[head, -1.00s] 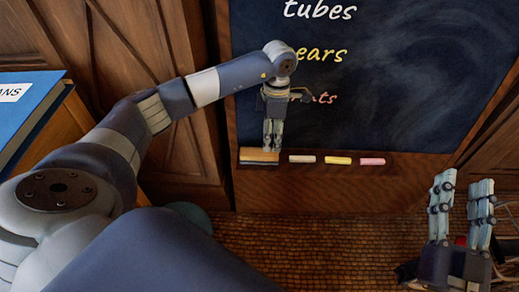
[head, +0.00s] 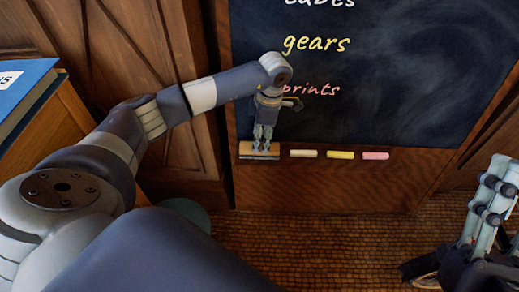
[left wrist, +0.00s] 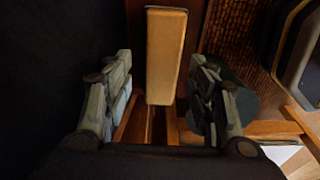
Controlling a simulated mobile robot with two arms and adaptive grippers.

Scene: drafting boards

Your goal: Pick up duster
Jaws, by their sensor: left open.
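The duster (head: 246,155), a tan block with a dark lower edge, lies at the left end of the ledge under the chalkboard. My left gripper (head: 262,148) points down right at it, and its fingertips overlap the duster in the head view. In the left wrist view the duster (left wrist: 166,55) lies lengthwise between the open fingers of my left gripper (left wrist: 165,95), with a gap on each side. My right gripper (head: 492,205) is at the right edge, away from the board and partly cut off; its opening is unclear.
White chalk (head: 304,153), yellow chalk (head: 341,155) and pink chalk (head: 376,156) lie on the ledge right of the duster. The chalkboard (head: 400,70) rises behind. A blue book (head: 22,85) lies at the far left. The woven floor (head: 310,235) below is clear.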

